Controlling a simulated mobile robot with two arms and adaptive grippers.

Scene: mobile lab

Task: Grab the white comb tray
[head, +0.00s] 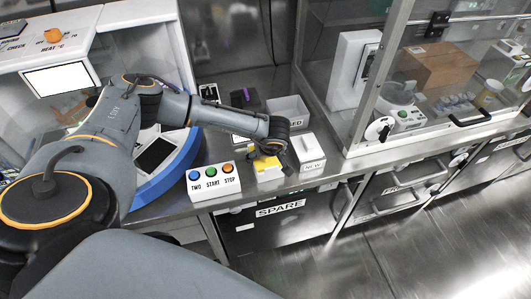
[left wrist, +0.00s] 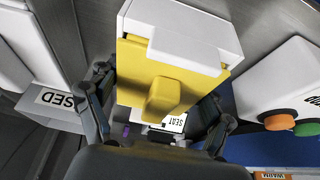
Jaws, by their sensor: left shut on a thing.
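My left gripper (head: 268,152) points down at the yellow-and-white piece (head: 270,170) on the steel counter. I cannot tell whether white and yellow are one part, or whether the piece is off the counter. A label reading SEAT (left wrist: 172,124) shows just beyond the knob. My right gripper is not in view.
A white three-button box (head: 213,182) stands close left of the piece. A white box marked NEW (head: 308,153) stands close right. A grey bin marked USED (head: 289,111) is behind. The counter's front edge is near. A glass cabinet (head: 340,110) stands farther right.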

